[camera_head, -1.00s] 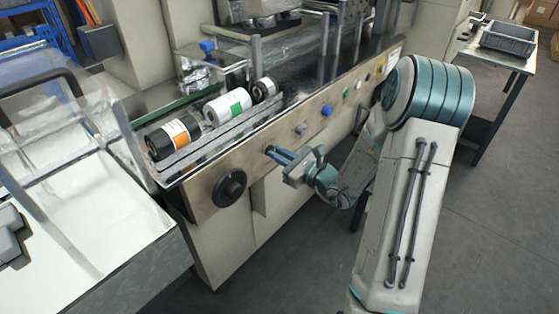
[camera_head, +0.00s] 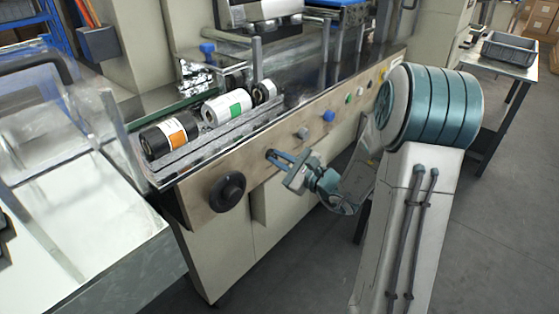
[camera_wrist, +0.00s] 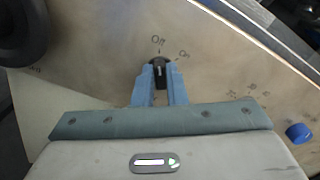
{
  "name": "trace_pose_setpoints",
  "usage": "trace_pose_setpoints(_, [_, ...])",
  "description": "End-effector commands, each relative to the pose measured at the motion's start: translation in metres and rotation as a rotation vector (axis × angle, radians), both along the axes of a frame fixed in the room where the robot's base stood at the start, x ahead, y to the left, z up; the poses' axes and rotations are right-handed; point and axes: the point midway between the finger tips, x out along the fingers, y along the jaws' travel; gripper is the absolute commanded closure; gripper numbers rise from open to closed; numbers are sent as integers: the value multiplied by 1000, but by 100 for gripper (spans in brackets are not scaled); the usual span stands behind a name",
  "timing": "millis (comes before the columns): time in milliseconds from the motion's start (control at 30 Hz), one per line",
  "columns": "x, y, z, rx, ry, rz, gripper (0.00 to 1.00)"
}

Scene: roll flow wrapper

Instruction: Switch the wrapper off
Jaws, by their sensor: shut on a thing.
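The small black rotary switch (camera_wrist: 160,73) sits on the beige front panel, with "Off" printed above it and "On" to its upper right in the wrist view. Its bar stands nearly upright in that view, roughly toward "Off". My gripper (camera_wrist: 161,84) has its two blue fingers on either side of the switch and is shut on it. In the head view my gripper (camera_head: 273,156) is at the panel of the wrapper (camera_head: 262,140), and its fingers hide the switch.
A large black knob (camera_head: 228,192) is on the panel left of my gripper. Rolls, including a green-labelled one (camera_head: 227,106), rest above the panel. Open floor lies below right.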

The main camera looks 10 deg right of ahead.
Motion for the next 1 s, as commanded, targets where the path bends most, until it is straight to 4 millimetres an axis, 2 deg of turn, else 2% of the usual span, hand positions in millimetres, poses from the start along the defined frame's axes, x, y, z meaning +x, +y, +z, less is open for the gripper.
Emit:
trace_pose_setpoints(167, [-1,1,-1,0,4,2,100])
trace_pose_setpoints(200, [-1,1,-1,0,4,2,83])
trace_pose_setpoints(267, [-1,1,-1,0,4,2,66])
trace_pose_setpoints(667, [-6,-5,0,0,3,-2,66])
trace_pose_setpoints(767, [-18,-14,1,0,3,-2,66])
trace_pose_setpoints(1000, [-63,-47,1,0,5,-6,66])
